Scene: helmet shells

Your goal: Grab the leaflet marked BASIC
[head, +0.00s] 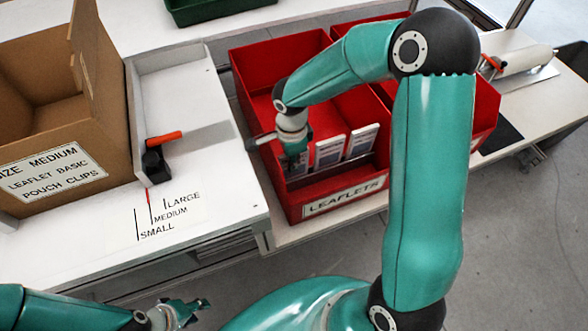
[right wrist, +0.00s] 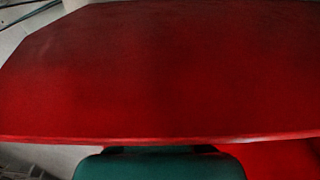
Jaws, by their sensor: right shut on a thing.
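A red bin (head: 342,197) labelled LEAFLETS holds a short row of upright white and blue leaflets, including a middle one (head: 328,152) and a right one (head: 361,141). Their print is too small to read, so I cannot tell which is marked BASIC. My right gripper (head: 294,160) points down inside the bin at the left end of the row. It is shut on the leftmost leaflet (head: 299,170), which it partly hides. The right wrist view shows only red bin wall and a teal part of mine. My left gripper (head: 190,308) is open and empty at the bottom left.
A cardboard box (head: 100,140) labelled SIZE MEDIUM, LEAFLET BASIC, POUCH CLIPS stands on the white table at left. Another red bin (head: 484,112) stands to the right, and a green crate (head: 215,8) is behind.

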